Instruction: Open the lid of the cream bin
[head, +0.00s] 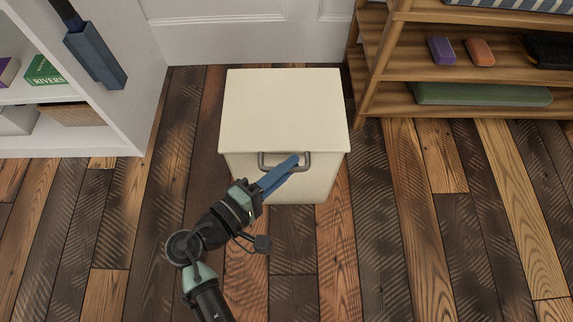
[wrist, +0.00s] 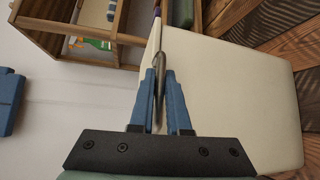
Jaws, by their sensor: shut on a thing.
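The cream bin (head: 240,172) stands on the plank floor against the white wall. Its flat cream lid (head: 285,108) lies closed on top in the head view. The lid also fills the right of the wrist view (wrist: 230,95). A grey bar handle (head: 265,166) sits at the lid's front edge. My gripper (head: 295,160), with blue fingers, reaches in from the lower left and is shut on the right part of the handle. In the wrist view the handle (wrist: 158,75) runs between the two fingertips. The fingers hide a part of the handle in the head view.
A white shelf unit (head: 150,90) with a green box (head: 45,70) stands at the left. A wooden rack (head: 400,70) with purple and orange items stands close at the right. The floor in front of the bin is clear.

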